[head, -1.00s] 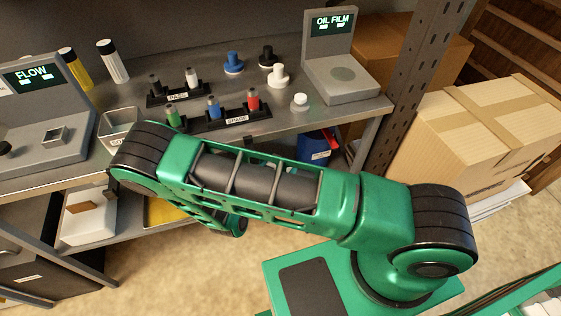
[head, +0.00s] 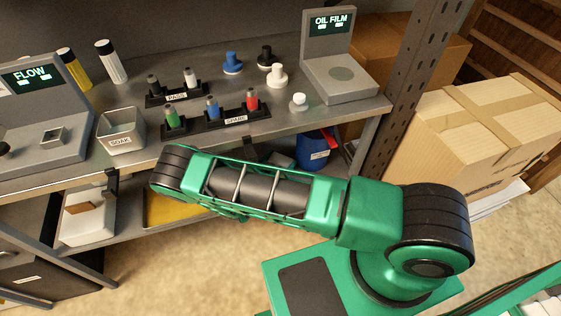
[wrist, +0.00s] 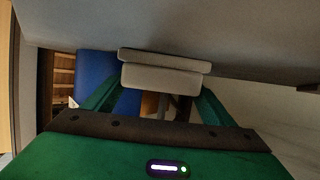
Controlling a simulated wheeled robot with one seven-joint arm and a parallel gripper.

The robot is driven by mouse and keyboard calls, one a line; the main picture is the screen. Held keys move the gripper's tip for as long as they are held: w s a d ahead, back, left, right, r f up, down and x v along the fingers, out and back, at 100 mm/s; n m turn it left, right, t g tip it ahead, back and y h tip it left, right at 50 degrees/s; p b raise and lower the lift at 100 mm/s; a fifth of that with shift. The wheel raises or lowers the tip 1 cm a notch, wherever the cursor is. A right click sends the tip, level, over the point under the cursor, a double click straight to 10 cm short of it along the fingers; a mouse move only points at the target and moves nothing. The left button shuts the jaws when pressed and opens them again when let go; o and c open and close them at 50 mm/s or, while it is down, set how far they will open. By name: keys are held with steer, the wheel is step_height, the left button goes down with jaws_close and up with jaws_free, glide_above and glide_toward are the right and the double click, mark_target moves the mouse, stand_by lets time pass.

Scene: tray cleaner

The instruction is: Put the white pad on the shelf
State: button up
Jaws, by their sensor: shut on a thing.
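In the wrist view my gripper (wrist: 158,88) is shut on a pale, block-shaped pad (wrist: 162,77) with two layers, held between its green fingers. The pad looks light grey in the shade. A broad grey surface lies just beyond it; I cannot tell whether they touch. In the head view the pad and my gripper are hidden behind my green arm. A lower shelf (head: 128,234) runs under the metal bench, partly covered by my arm.
The bench (head: 290,122) holds bottles, racks of small vials, knobbed weights, a SOAK bin (head: 122,133) and an OIL FILM device (head: 342,72). A blue bin (head: 313,150) and a white box (head: 88,222) stand below. A metal upright (head: 408,75) and cartons (head: 480,130) are at right.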

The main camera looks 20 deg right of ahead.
steer(key=o, duration=0.9)
steer(key=v, duration=1.2)
